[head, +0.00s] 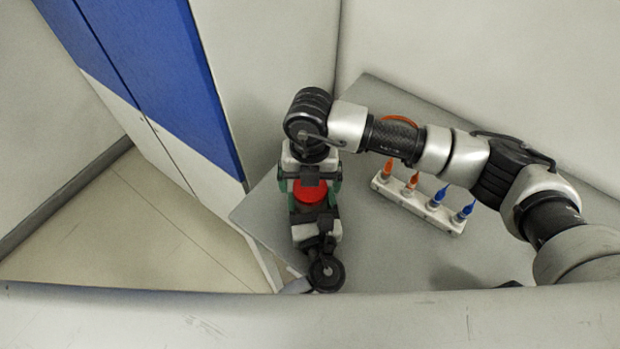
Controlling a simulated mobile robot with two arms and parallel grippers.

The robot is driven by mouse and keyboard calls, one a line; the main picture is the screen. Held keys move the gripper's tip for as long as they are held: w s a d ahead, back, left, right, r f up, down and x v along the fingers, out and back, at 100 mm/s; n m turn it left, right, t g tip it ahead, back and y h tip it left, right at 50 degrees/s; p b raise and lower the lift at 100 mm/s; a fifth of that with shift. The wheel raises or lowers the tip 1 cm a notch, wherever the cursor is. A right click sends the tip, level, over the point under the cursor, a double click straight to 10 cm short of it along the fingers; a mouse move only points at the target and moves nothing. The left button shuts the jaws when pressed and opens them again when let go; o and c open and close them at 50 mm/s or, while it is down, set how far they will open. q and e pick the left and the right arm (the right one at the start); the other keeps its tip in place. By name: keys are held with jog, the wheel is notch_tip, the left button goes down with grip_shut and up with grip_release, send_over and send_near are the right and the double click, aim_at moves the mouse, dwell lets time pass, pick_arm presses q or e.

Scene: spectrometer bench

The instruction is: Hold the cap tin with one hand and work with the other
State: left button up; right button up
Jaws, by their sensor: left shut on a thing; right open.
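The cap tin (310,193), with a red round top, is at the left end of the grey bench. My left gripper (313,212) reaches it from the near side and is shut on it; its fingertips are mostly hidden. My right gripper (309,181) comes from the far side over the tin. It is open, with its green fingers apart at the left and right of the red top. I cannot tell whether they touch it. The tin's lower part is hidden between the two grippers.
A white rack (417,206) holds several orange-topped and blue-topped pieces, right of the tin, below my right arm. Part of an orange thing (400,120) shows behind that arm. The grey bench (385,255) is clear between tin and rack. A blue and white cabinet (165,75) stands left.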

notch_tip(320, 180, up, 4)
jog(key=shift+r, duration=0.15)
dwell(0.3)
jog(key=n, duration=0.5)
jog(key=shift+a+r, duration=0.1)
jog(key=shift+r, duration=0.25)
jog(key=n, duration=0.4)
jog(key=shift+r+t, duration=0.3)
jog(key=n, duration=0.4)
jog(key=shift+a+r+n, duration=0.1)
jog(key=shift+r+n, duration=0.15)
jog(key=shift+n, duration=0.15)
jog(key=n, duration=0.4)
jog(key=shift+r, duration=0.25)
jog(key=n, duration=0.6)
jog(key=shift+r+n+t, duration=0.25)
jog(key=shift+n+t, duration=0.05)
jog(key=n, duration=0.4)
jog(key=shift+s+d+r, duration=0.1)
jog(key=shift+d+r, duration=0.05)
jog(key=shift+d, duration=0.05)
